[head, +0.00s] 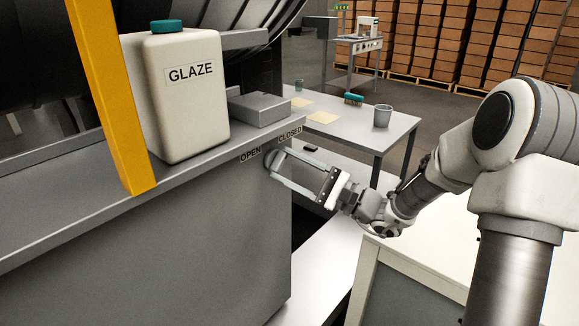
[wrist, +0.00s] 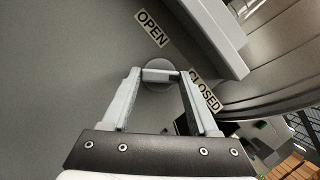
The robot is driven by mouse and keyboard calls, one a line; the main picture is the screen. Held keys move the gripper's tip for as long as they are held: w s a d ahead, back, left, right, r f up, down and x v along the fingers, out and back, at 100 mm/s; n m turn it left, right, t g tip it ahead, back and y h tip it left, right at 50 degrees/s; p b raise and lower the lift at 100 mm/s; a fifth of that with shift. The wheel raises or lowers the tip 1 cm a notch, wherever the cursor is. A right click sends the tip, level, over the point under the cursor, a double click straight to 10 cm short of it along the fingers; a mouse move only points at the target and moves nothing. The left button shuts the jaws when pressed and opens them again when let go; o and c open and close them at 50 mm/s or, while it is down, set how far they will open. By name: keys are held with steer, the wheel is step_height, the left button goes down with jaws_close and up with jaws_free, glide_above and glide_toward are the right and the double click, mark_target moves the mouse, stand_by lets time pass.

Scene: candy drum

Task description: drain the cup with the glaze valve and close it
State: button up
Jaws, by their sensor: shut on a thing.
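The glaze valve shows in the wrist view as a round grey disc (wrist: 157,84) with a short bar handle (wrist: 158,74), on a grey panel between the OPEN label (wrist: 150,28) and the CLOSED label (wrist: 204,91). My gripper (wrist: 160,75) is shut on the handle, one finger at each end. In the head view my gripper (head: 274,166) reaches the panel just below these labels and hides most of the valve. The white GLAZE container (head: 185,110) with a teal cap stands on the ledge above. No cup shows at the valve; its inside and level are not visible.
A grey box (head: 260,108) sits on the ledge beside the container. A yellow post (head: 112,95) stands in front at left. A white-topped cabinet (head: 420,255) is below my arm.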

steer(key=o, duration=1.4)
steer(key=p+v, duration=0.1)
steer(key=v, duration=1.6)
steer(key=shift+s+d, duration=0.1)
steer(key=shift+d, duration=0.15)
